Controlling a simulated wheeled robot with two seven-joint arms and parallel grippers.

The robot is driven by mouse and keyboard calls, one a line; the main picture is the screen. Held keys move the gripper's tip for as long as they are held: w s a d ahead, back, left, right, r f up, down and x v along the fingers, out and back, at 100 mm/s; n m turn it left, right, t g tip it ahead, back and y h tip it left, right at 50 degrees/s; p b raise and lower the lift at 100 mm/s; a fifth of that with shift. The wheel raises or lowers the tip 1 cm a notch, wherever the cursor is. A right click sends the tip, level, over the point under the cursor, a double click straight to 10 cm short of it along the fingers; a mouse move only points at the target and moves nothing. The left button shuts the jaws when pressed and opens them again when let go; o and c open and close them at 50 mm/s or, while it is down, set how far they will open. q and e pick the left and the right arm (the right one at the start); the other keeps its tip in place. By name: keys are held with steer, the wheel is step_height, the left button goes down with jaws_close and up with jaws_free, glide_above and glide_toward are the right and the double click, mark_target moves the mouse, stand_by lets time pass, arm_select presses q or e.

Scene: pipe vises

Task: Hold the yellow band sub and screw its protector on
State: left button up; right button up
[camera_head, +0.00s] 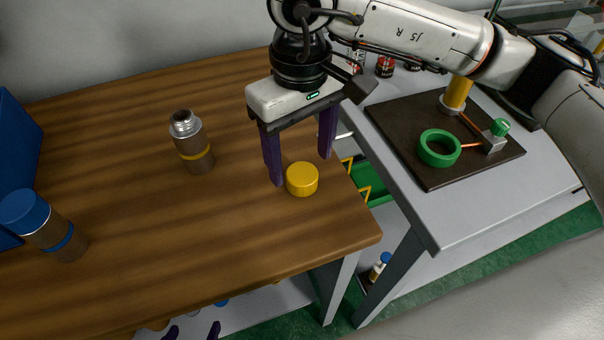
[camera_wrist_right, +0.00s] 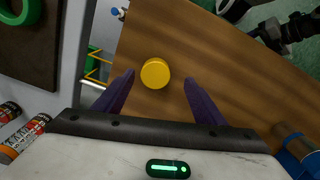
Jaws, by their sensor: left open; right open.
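The yellow band sub (camera_head: 193,144) stands upright on the wooden table, its threaded metal end facing up and bare. A round yellow protector (camera_head: 302,180) lies on the table to its right, near the table's right edge. It also shows in the right wrist view (camera_wrist_right: 155,73). My right gripper (camera_head: 300,171) is open over the protector, pointing down, with its purple fingers on either side. In the wrist view both fingers stand apart from the protector. My left gripper (camera_head: 192,332) shows only its purple fingertips at the bottom edge, open and empty, below the table's front edge.
A blue band sub (camera_head: 60,243) with a blue cap stands at the left beside a blue bin (camera_head: 18,140). On the grey table to the right, a dark board (camera_head: 400,125) carries a green ring (camera_head: 438,147).

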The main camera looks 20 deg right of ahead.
mark_target(302, 173)
steer(key=shift+w+d+f+p, duration=0.1)
steer(key=shift+w+f+p, duration=0.05)
steer(key=shift+f, duration=0.75)
steer(key=shift+w+d+f+p, duration=0.1)
steer(key=shift+w+f+p, duration=0.1)
steer(key=shift+f, duration=0.65)
steer(key=shift+w+d+f+p, duration=0.1)
steer(key=shift+w+f, duration=0.05)
steer(key=shift+f, duration=0.75)
steer(key=shift+c, duration=0.3)
steer(key=c, duration=1)
